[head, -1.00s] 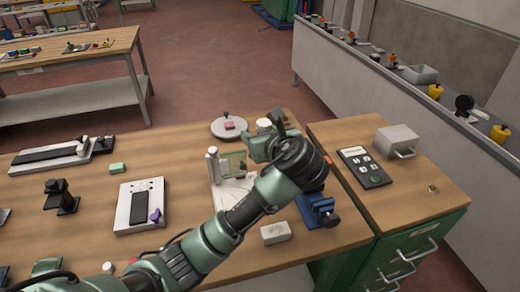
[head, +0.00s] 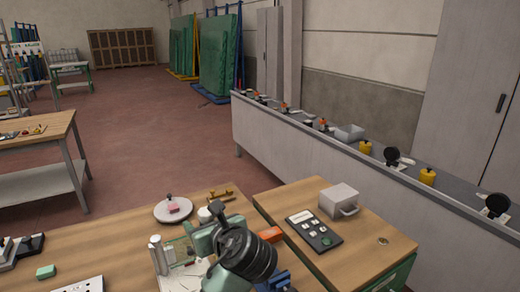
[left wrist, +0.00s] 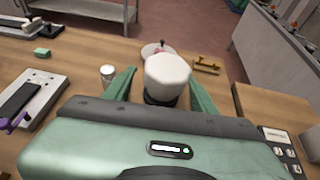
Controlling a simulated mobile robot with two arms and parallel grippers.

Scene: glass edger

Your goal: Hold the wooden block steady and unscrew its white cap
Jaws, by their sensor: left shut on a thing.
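My left gripper (head: 204,231) is over the far part of the wooden bench. In the left wrist view its two green fingers (left wrist: 163,88) stand on either side of a faceted white cap (left wrist: 167,75) with a dark neck under it. The cap also shows in the head view (head: 204,214), just beyond the gripper. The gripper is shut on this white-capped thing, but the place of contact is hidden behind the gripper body. I cannot make out the wooden block. My right gripper is not in view.
A round plate (head: 160,214) with a pink piece and a brass fixture (head: 220,195) lie beyond the gripper. A white cylinder (head: 155,243) stands to its left. An orange piece (head: 269,234) and a blue vise (head: 277,281) are to its right. A keypad (head: 313,230) sits on the side cabinet.

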